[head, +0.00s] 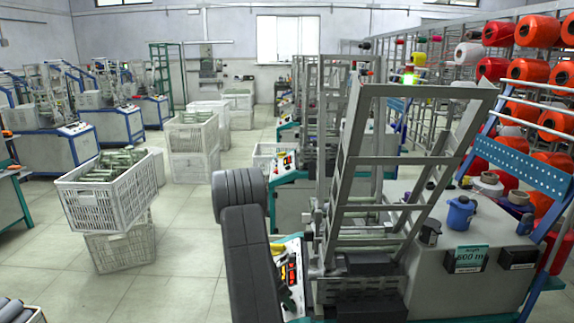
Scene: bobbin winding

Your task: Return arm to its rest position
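My arm stands folded up in front of the nearest winding machine in the head view, with its dark grey links showing at the bottom middle. My gripper is not clearly seen in this view, so whether it holds anything cannot be told. The nearest winding machine (470,270) has a tall grey metal frame (345,150) and a panel with red lit displays (291,272), which my arm partly hides.
White crates (100,205) stand stacked at the left, the upper one filled with bobbins. More crates (192,134) stand behind. A blue pot (461,212) sits on the machine top. Red yarn cones (527,72) hang on a rack at right. The tiled floor (180,255) between is clear.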

